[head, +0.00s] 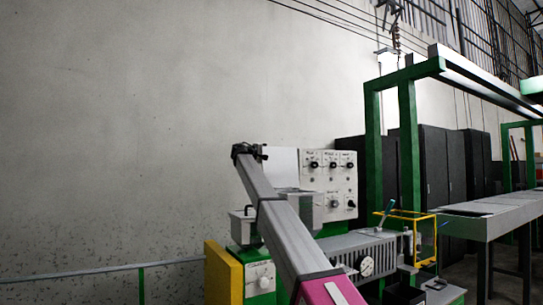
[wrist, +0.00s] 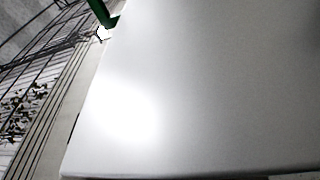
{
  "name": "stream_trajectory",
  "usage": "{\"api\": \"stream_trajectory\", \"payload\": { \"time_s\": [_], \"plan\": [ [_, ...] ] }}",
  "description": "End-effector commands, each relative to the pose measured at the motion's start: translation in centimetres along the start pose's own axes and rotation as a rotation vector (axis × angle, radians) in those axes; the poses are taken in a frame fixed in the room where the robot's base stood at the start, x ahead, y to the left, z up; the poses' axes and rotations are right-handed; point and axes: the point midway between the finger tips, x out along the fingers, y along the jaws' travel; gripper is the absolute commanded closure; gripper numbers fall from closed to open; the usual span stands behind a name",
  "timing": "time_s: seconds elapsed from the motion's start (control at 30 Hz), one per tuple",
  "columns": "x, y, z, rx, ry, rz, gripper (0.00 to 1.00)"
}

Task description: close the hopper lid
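A light grey flat panel (head: 284,165), which looks like the hopper lid standing raised, shows in the head view just right of my gripper. Below it is a grey metal hopper (head: 316,207), partly hidden behind my arm. My gripper (head: 248,152) is a small dark shape at the upper end of my arm, at about the panel's height and to its left. Its fingers are too small to read, and I cannot tell whether it touches the panel. In the wrist view a smooth pale surface (wrist: 200,90), likely the same panel, fills most of the picture very close up. No fingers show there.
A white control panel (head: 329,180) with black knobs stands right of the hopper. A green frame (head: 408,145) and a grey conveyor table (head: 495,215) are at right. The upper left is bare wall.

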Motion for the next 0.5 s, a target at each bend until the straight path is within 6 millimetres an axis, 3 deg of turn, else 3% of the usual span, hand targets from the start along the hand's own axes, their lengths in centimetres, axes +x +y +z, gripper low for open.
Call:
{"api": "stream_trajectory", "payload": {
  "time_s": [0.3,0.4,0.43,0.5],
  "plan": [
    [0.21,-0.02,-0.01,0.0,0.0,0.0,0.62],
    [0.2,-0.02,-0.01,0.0,0.0,0.0,0.94],
    [0.19,-0.03,-0.01,0.0,0.0,-0.001,1.0],
    [0.19,-0.06,0.0,0.0,0.0,-0.001,1.0]
  ]
}}
